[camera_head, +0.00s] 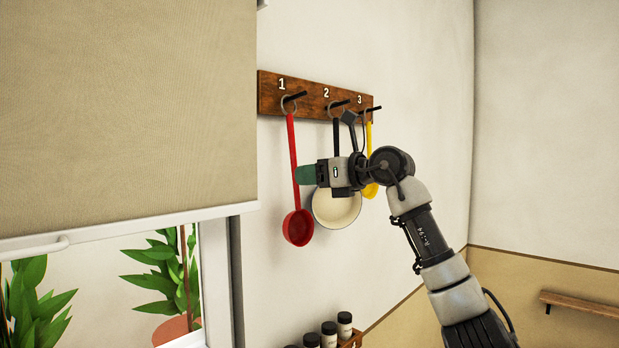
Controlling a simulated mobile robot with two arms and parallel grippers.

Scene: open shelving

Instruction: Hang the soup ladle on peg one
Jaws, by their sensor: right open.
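The red soup ladle (292,150) hangs by the ring at its top on peg one (294,97), the leftmost peg of the wooden rack (268,96). Its handle points down and its round bowl (298,228) is at the bottom, close to the wall. My right gripper (306,175) is open, with its green fingers beside the lower part of the ladle's handle. Whether the fingers touch the handle I cannot tell. My left gripper is out of view.
A cream pan (336,210) with a black handle hangs from peg two, partly behind my right gripper. A yellow utensil (369,135) hangs at peg three, partly hidden by my arm. Dark-capped jars (329,333) stand below. A window blind (125,110) is at left.

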